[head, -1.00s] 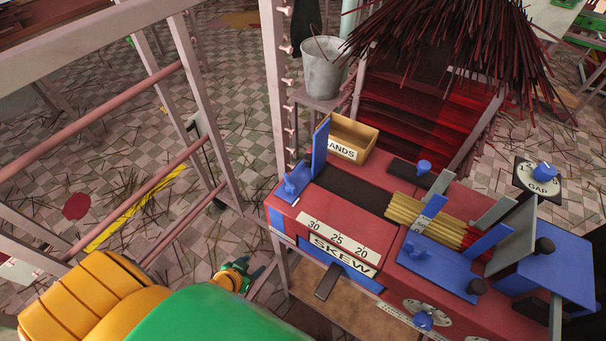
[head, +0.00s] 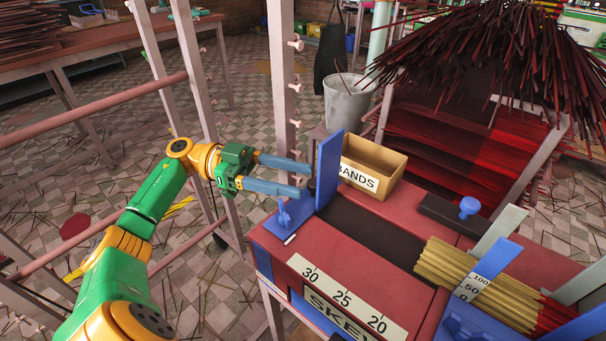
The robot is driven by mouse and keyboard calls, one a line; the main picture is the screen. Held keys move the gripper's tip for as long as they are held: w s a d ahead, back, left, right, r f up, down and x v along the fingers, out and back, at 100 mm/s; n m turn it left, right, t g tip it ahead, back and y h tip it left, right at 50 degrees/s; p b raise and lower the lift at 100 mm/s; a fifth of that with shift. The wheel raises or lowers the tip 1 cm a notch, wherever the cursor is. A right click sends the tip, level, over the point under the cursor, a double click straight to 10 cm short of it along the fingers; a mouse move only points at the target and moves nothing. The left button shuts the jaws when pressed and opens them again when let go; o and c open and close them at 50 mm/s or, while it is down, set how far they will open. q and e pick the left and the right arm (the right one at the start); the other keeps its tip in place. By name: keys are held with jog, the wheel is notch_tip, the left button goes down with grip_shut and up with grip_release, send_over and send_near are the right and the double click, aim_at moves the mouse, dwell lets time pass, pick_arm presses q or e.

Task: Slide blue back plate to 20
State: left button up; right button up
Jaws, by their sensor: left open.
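The blue back plate (head: 328,170) stands upright on a blue foot at the left end of the dark slide track (head: 368,243) on the red machine. A small blue knob (head: 284,214) sits on its foot. The scale (head: 342,298) along the front reads 30, 25, 20 from left to right; the plate stands left of the 30 mark. My left gripper (head: 306,180) is open, its two grey-blue fingers pointing right, just left of the plate and above the foot. I cannot tell whether a finger touches it. My right gripper is out of view.
A wooden box labelled BANDS (head: 372,168) stands right behind the plate. A bundle of yellow sticks (head: 462,270) lies at the right end of the track. A grey post (head: 281,90) rises behind my gripper. The track between plate and sticks is clear.

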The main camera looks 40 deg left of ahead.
pick_arm(q)
jog(key=shift+x, duration=1)
jog(key=shift+a, duration=0.2)
grip_shut()
dwell(0.4)
